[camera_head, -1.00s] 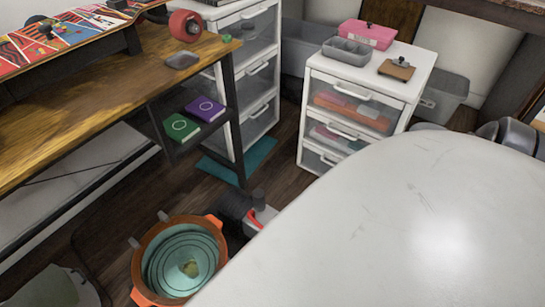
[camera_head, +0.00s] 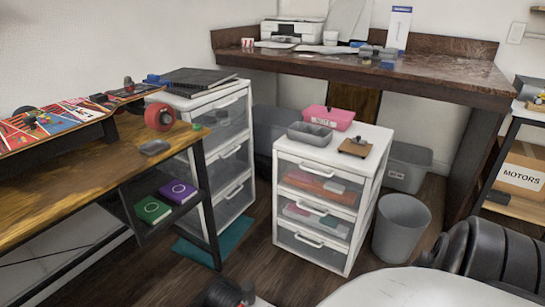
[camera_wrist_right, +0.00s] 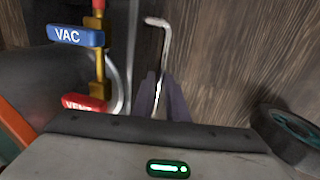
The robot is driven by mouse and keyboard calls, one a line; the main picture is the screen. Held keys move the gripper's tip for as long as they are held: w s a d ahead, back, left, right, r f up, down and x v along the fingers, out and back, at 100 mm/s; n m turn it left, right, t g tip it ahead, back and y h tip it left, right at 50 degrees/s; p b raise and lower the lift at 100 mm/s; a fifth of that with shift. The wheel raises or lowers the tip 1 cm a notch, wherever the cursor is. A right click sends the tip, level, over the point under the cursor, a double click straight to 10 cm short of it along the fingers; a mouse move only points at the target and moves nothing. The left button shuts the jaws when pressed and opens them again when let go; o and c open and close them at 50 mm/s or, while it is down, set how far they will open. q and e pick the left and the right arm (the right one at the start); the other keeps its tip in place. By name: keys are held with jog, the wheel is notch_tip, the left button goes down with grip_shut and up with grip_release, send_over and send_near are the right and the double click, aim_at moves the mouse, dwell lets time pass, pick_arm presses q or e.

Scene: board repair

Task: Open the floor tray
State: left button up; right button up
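My right gripper (camera_wrist_right: 163,98) shows only in the right wrist view, low over a wood-plank floor. Its two dark fingers are close together around a thin, bright metal rod with a bent tip (camera_wrist_right: 158,22), which points away from the palm. I cannot single out a floor tray. In the head view, a white drawer unit (camera_head: 368,199) stands on the floor with its clear-fronted drawers shut. A taller white drawer unit (camera_head: 249,143) stands to its left, also shut.
A blue VAC handle (camera_wrist_right: 76,36) and red VENT handle (camera_wrist_right: 84,104) are left of the rod in the wrist view. A dark ring-shaped object (camera_wrist_right: 292,137) lies at right. A grey bin (camera_head: 401,229) stands right of the nearer drawers. A wooden bench (camera_head: 100,172) is at left.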

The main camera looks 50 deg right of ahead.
jog(key=o, duration=0.3)
